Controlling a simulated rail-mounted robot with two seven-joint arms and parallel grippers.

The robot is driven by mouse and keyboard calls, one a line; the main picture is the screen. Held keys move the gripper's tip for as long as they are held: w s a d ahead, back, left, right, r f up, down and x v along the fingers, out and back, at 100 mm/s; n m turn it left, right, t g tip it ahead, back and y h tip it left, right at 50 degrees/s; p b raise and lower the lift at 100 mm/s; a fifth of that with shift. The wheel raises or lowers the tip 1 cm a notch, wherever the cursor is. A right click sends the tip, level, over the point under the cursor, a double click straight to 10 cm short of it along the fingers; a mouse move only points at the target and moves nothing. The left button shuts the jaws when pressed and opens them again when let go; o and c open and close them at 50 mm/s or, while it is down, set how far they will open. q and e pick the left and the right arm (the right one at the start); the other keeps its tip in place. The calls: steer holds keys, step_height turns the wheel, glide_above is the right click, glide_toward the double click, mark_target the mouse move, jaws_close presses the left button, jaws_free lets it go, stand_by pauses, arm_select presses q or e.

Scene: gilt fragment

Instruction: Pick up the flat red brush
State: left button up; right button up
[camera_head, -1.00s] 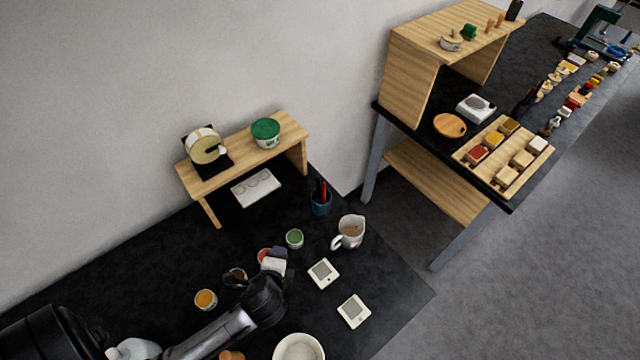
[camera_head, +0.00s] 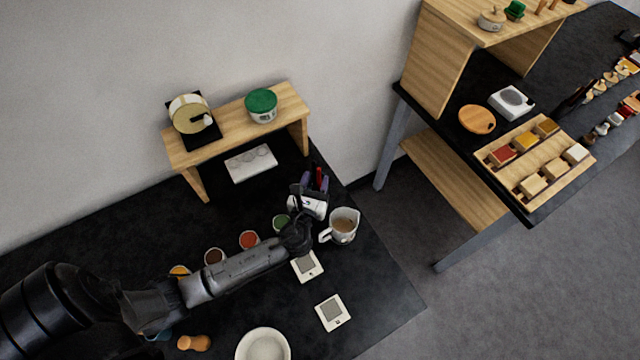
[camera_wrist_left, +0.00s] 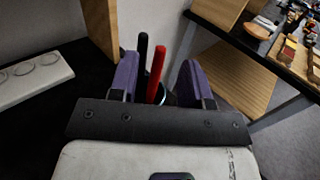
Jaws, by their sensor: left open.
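The flat red brush (camera_head: 319,176) stands upright in a cup by the end of the small wooden shelf. In the left wrist view the red brush (camera_wrist_left: 157,70) stands beside a black-handled one (camera_wrist_left: 142,62). My left gripper (camera_head: 315,184) is open at the brushes. In the left wrist view its purple fingers (camera_wrist_left: 160,80) stand on either side of both handles, with gaps showing. The cup (camera_wrist_left: 166,94) is mostly hidden behind the gripper. My right gripper is not in view.
A jug (camera_head: 343,226) stands close to the right of my left gripper. A green pot (camera_head: 281,222), a red pot (camera_head: 249,240) and two white devices (camera_head: 333,312) lie near my left arm. The wooden shelf (camera_head: 235,128) stands behind. A white bowl (camera_head: 263,346) is at the front.

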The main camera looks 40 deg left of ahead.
arm_select(q)
steer(key=shift+x, duration=1.1)
steer(key=shift+c, duration=0.2)
jaws_close()
